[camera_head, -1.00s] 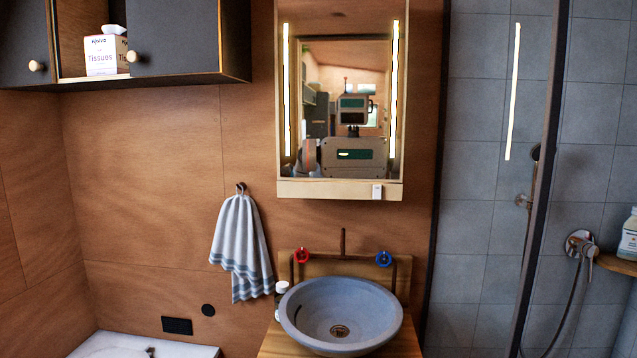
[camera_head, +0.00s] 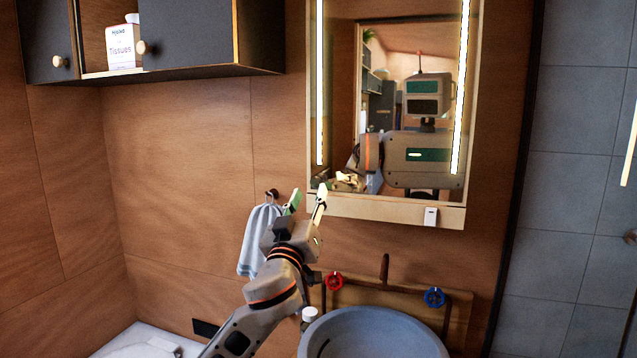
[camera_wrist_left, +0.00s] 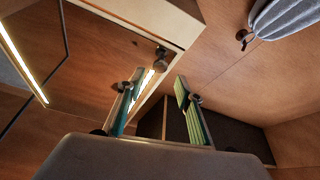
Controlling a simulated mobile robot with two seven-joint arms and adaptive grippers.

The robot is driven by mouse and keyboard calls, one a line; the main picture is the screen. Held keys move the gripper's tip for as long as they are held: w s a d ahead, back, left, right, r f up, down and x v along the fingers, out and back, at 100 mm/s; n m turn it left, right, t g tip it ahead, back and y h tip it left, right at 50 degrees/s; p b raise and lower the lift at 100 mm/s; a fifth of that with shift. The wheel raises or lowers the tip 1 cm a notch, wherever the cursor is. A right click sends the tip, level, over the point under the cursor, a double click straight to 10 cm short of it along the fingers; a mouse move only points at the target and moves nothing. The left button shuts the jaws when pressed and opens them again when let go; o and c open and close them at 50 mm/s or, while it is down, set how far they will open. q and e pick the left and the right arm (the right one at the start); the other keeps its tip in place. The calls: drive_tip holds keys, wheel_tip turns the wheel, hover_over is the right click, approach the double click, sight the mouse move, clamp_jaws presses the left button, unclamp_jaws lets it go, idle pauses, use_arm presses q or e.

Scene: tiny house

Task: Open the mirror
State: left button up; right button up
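The mirror (camera_head: 400,75) is a tall cabinet on the wood wall, with two vertical light strips and a pale frame; its door looks closed. It reflects my head, body and left arm. My left gripper (camera_head: 309,193) is raised at the mirror's lower left corner, fingers apart and empty. In the left wrist view the mirror (camera_wrist_left: 100,60) fills the upper left, and the open fingers (camera_wrist_left: 160,80) are near its pale frame edge. Whether they touch it I cannot tell. My right gripper is out of view.
A grey basin (camera_head: 375,335) with a red tap handle (camera_head: 334,281) and a blue one (camera_head: 434,297) sits below. A striped towel (camera_head: 253,240) hangs behind my arm. A dark wall cabinet (camera_head: 215,35) is at upper left.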

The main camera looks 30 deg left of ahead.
sight(315, 183)
use_arm(q)
drive_tip(key=shift+p+x, duration=0.55)
drive_tip(key=shift+x, duration=2)
drive_tip(key=shift+f, duration=0.1)
clamp_jaws()
